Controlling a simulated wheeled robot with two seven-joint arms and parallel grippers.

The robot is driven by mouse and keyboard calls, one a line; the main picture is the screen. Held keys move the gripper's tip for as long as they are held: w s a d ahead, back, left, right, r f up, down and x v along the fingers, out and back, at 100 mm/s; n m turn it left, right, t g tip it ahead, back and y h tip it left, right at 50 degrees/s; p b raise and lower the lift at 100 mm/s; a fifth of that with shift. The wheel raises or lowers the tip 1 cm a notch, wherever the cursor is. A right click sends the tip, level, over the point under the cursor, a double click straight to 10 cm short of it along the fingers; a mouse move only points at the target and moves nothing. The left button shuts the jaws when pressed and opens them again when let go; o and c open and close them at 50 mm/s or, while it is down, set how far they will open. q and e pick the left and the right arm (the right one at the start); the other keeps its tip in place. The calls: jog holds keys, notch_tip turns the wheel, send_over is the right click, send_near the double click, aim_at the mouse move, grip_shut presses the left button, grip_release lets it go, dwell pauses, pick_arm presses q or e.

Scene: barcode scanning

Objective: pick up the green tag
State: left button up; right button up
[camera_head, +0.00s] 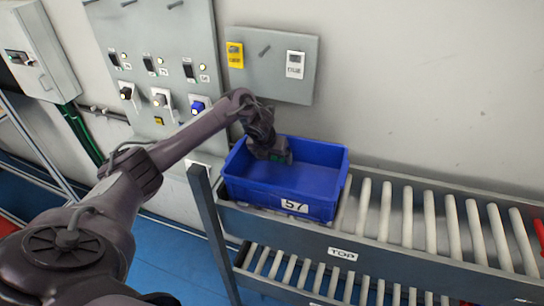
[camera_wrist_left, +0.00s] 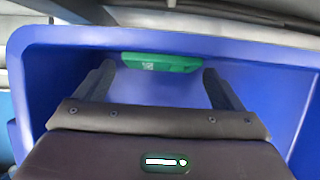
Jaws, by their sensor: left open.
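The green tag (camera_wrist_left: 161,62) is a flat green piece with a small printed code. It is inside the blue bin (camera_head: 322,187), and in the wrist view it shows between and slightly beyond my left fingertips. Whether it touches them I cannot tell. In the head view my left gripper (camera_head: 280,157) reaches down into the bin's left part and hides most of the tag; only a trace of green shows. In the left wrist view my left gripper (camera_wrist_left: 156,76) is open, with its fingers apart and nothing held. My right gripper is in neither view.
The bin, labelled 57, stands at the left end of a roller rack (camera_head: 405,226) marked TOP. Its walls surround my left gripper. A yellow tag (camera_head: 235,55) and a white tag (camera_head: 295,64) are on a grey wall panel behind. The rollers right of the bin are clear.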

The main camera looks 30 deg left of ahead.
pick_arm(q)
jog(key=shift+c, duration=0.3)
jog(key=c, duration=1.1)
jog(key=shift+o, duration=0.2)
jog(key=shift+r, duration=0.15)
